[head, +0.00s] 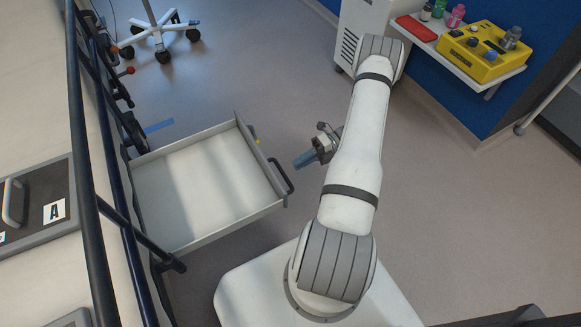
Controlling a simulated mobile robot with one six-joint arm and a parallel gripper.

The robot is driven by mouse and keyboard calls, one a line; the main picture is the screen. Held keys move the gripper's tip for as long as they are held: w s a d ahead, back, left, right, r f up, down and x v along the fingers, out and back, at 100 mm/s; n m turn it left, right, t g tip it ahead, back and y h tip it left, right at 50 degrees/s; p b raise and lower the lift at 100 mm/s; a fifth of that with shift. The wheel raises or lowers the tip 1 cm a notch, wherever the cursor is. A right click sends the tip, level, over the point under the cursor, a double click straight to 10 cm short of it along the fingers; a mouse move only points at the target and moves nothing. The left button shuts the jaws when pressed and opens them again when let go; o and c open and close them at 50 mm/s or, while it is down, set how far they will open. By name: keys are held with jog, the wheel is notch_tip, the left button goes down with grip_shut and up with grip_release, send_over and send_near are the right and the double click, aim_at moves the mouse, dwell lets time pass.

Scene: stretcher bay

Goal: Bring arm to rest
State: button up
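My arm rises from its white base and reaches up across the right half of the head view, bent at its grey upper joint. My gripper (304,160) shows left of the arm's middle, with blue-grey fingers pointing left. Part of the gripper is hidden behind the arm. The fingers look close together, but I cannot tell whether they are open or shut. I see nothing clearly held.
The empty white drawer (205,185) stands pulled out from the railed stretcher at left; its dark handle (284,178) faces my arm. A wall shelf (455,68) at top right holds a yellow box (484,52), a red case (416,28) and bottles. A wheeled stand (157,35) is at upper left.

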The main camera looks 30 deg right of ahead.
jog(key=shift+d+r, duration=0.1)
jog(key=shift+d, duration=0.4)
jog(key=shift+r, duration=0.1)
jog(key=a+r+n+g+h+p, duration=0.1)
jog(key=a+r+n+h+p, duration=0.2)
jog(key=r+n, duration=0.55)
jog(key=a+r+n+g+h+p, duration=0.1)
jog(key=a+r+n+h+p, duration=0.25)
jog(key=r, duration=0.95)
jog(key=a+r+n+g+h+p, duration=0.25)
jog(key=r+n, duration=0.35)
jog(key=r, duration=0.5)
jog(key=s+a+r+n+t+h+p, duration=0.3)
jog(key=s+r+n+p, duration=0.2)
jog(key=r+n, duration=0.4)
jog(key=s+a+r+n+t+h+p, duration=0.3)
jog(key=s+r+n, duration=0.3)
jog(key=r+n, duration=0.3)
notch_tip(320, 180, up, 4)
jog(key=shift+s+a+f+t+h+p, duration=0.2)
jog(key=shift+s+a+t+h+p, duration=0.15)
jog(key=shift+a+t+p, duration=0.35)
jog(key=shift+s+a, duration=0.1)
